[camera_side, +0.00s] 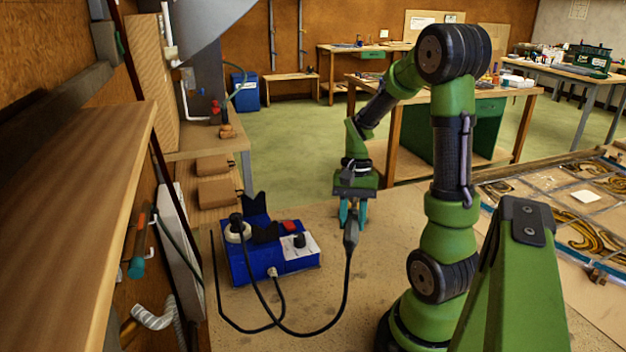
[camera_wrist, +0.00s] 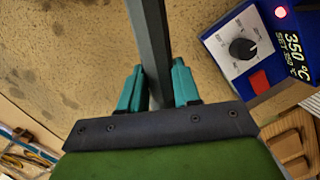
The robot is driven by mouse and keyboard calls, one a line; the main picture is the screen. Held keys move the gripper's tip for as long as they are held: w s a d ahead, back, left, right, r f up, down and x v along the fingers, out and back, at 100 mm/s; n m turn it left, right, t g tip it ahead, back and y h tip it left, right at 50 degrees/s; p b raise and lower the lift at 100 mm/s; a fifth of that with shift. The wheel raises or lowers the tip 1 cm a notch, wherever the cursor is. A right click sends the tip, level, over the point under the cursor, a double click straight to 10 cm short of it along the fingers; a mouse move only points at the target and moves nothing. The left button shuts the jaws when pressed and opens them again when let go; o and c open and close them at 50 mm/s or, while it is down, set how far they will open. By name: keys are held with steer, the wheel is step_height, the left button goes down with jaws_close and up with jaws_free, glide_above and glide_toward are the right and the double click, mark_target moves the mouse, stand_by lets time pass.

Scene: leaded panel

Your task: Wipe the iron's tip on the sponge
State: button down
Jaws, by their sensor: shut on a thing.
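My gripper (camera_side: 353,214) points down with its teal fingers shut on the soldering iron (camera_side: 351,236), whose dark handle and black cable hang below them. In the wrist view, the iron's dark grey body (camera_wrist: 153,45) passes between the fingers of my gripper (camera_wrist: 158,84). The iron's tip cannot be made out in either view. The blue soldering station (camera_side: 262,264) stands to the left of the gripper, apart from it. A round white piece (camera_side: 233,236) with a black part on it sits at its left end. I cannot make out the sponge for certain.
The station's white dial panel (camera_wrist: 240,47), lit red lamp and display reading 350 °C show in the wrist view. The black cable (camera_side: 301,334) loops across the bench front. The leaded panel (camera_side: 545,215) lies at the right. Bare bench lies around the gripper.

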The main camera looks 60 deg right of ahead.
steer(key=shift+s+a, duration=0.1)
steer(key=shift+a, duration=0.25)
steer(key=shift+s+a+f, duration=0.1)
steer(key=shift+a, duration=0.2)
steer(key=shift+d, duration=0.1)
steer(key=shift+d, duration=0.45)
steer(key=shift+a, duration=0.1)
stand_by(0.4)
